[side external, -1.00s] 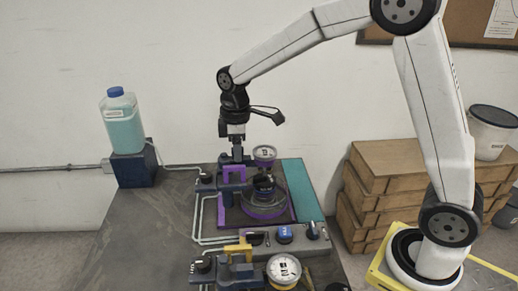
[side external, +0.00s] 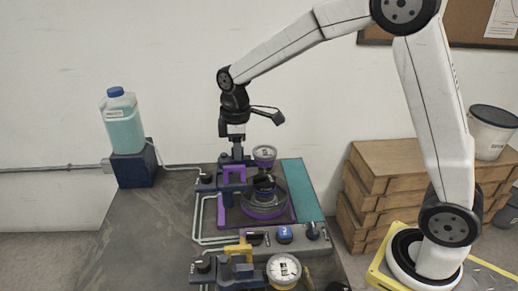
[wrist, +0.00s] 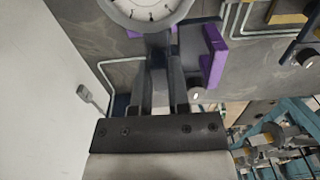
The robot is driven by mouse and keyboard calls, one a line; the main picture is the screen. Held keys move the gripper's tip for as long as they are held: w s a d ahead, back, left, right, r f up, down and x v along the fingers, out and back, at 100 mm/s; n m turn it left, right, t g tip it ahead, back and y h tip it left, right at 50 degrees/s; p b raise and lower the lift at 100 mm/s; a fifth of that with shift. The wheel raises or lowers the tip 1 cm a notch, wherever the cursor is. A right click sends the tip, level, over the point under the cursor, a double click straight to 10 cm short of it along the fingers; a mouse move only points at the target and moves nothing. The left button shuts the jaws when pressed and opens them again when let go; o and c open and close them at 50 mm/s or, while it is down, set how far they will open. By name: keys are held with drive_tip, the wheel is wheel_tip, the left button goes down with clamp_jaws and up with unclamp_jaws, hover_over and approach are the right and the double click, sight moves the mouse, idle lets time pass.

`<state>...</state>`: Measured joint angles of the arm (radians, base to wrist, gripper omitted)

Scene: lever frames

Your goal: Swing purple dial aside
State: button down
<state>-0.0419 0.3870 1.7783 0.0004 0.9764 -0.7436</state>
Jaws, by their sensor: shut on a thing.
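The purple station (side external: 235,173) stands toward the back of the grey table, with a purple bracket that also shows in the wrist view (wrist: 213,55). A round white-faced dial (side external: 264,152) sits beside it, above a dark round part with a purple ring (side external: 266,212). The dial also shows, cut by the top edge, in the wrist view (wrist: 146,9). My gripper (side external: 237,157) points down at the back of the station, left of the dial. In the wrist view, my gripper (wrist: 160,95) is shut on a dark bar (wrist: 158,60) that leads toward the dial. The exact contact is partly hidden.
A yellow station (side external: 240,250) with another white-faced dial (side external: 284,270) stands nearer the front. A blue-capped bottle (side external: 121,125) stands at the back left. A teal strip (side external: 301,188) lies to the right. Bare table (side external: 150,235) shows on the left.

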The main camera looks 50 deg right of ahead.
drive_tip(key=shift+w+d+r+n, duration=0.1)
drive_tip(key=shift+n, duration=0.2)
idle(0.6)
drive_tip(key=shift+w+n, duration=0.75)
drive_tip(key=shift+n, duration=2)
drive_tip(key=shift+w+n, duration=0.75)
drive_tip(key=shift+n, duration=1.95)
drive_tip(key=shift+w+n, duration=0.75)
drive_tip(key=shift+n, duration=2)
drive_tip(key=c, duration=0.6)
unclamp_jaws()
